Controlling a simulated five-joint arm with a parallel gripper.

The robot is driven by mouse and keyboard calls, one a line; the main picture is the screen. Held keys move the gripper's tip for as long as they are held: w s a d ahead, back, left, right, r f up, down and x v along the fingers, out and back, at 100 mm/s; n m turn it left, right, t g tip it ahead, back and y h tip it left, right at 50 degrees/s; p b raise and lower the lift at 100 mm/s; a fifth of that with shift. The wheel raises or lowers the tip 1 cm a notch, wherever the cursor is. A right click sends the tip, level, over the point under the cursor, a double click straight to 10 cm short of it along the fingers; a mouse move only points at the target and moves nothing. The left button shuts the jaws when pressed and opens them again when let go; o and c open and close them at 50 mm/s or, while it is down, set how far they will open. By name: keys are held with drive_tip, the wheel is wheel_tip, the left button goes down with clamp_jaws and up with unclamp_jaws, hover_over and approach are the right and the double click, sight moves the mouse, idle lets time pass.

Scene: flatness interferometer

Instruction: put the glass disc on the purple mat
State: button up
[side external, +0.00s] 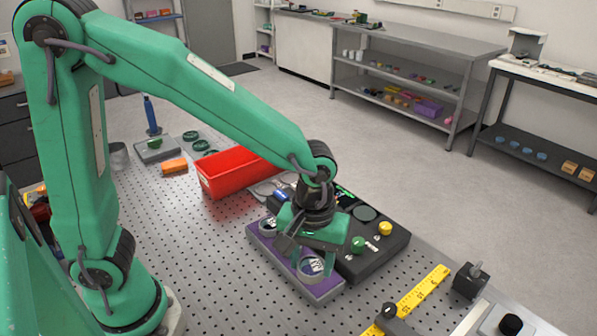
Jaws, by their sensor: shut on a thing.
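The purple mat (283,261) lines a shallow grey tray on the perforated table. My gripper (304,246) points down over the mat and is shut on what looks like the glass disc (311,266), a clear round piece with a pale rim, low over the mat's near right part. My jaws hide part of the grip, and I cannot tell whether the disc touches the mat. Another round clear piece (267,227) lies at the mat's far left end.
A black control box (372,259) with green and yellow knobs stands right beside the mat. A red bin (236,172) stands behind. A yellow ruler (421,291) and a black block (470,281) lie at the right. The table left of the mat is clear.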

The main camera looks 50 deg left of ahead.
drive_tip(key=w+a+f, duration=0.4)
drive_tip(key=w, duration=0.1)
drive_tip(key=shift+w+a, duration=0.1)
drive_tip(key=shift+a, duration=0.15)
drive_tip(key=shift+f, duration=0.1)
drive_tip(key=shift+f, duration=1.9)
drive_tip(key=shift+f, duration=0.1)
drive_tip(key=o, duration=1)
wheel_tip(320, 180, up, 12)
drive_tip(key=shift+r, duration=0.2)
